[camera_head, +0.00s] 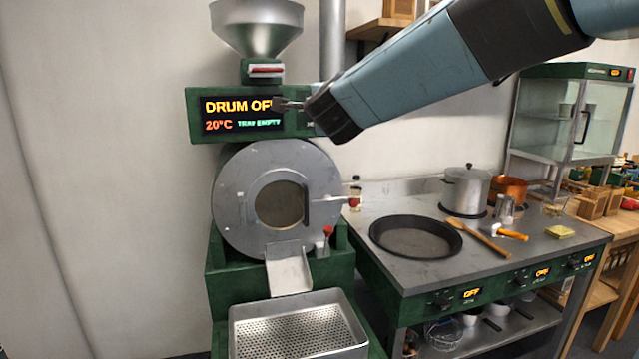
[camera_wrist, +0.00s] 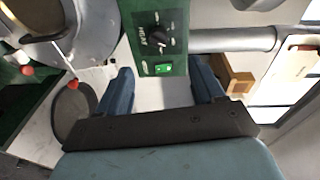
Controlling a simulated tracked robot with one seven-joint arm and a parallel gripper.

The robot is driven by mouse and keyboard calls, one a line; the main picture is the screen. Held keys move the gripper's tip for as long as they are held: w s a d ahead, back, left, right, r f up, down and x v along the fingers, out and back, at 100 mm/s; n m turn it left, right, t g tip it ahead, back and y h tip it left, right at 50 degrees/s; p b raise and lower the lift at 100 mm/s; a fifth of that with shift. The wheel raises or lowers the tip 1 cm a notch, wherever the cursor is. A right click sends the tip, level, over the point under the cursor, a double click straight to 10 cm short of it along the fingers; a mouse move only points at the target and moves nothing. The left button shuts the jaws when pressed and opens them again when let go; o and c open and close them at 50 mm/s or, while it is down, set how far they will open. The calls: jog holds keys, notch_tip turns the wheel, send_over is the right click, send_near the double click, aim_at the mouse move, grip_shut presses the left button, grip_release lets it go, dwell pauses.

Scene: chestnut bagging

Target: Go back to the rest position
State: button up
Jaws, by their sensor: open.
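My gripper (camera_head: 290,104) is at the end of my blue-grey arm, which reaches in from the upper right in the head view. It is in front of the green control panel of the roasting machine (camera_head: 230,180), by the display (camera_head: 240,113) reading "DRUM OFF", "20°C" and "TRAY EMPTY". In the wrist view the two blue fingers of my gripper (camera_wrist: 163,88) stand apart with nothing between them. Beyond them is a green panel (camera_wrist: 160,22) with a black knob (camera_wrist: 158,37) and a lit green switch (camera_wrist: 164,69).
An empty perforated tray (camera_head: 240,318) sits below the drum chute (camera_head: 288,268). To the right, a stove counter (camera_head: 390,200) holds a black pan (camera_head: 415,237), a pot (camera_head: 467,188) and a wooden spoon (camera_head: 490,243). A glass cabinet (camera_head: 560,120) stands at the far right.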

jog(key=s+d+f+n+g, duration=0.3)
jog(key=s+d+f+n, duration=0.2)
jog(key=s+d, duration=0.3)
jog(key=s+d+f+n+g+h, duration=0.1)
jog(key=s+d+f+n+g, duration=0.3)
jog(key=s+d+f, duration=0.3)
jog(key=s+d+f+n+g+h, duration=0.1)
jog(key=s+d+f+n+g, duration=0.3)
jog(key=s, duration=0.9)
jog(key=d+f+n, duration=0.2)
jog(key=d, duration=0.2)
jog(key=shift+s+d+f, duration=0.2)
jog(key=shift+d+f, duration=0.15)
jog(key=shift+d, duration=0.05)
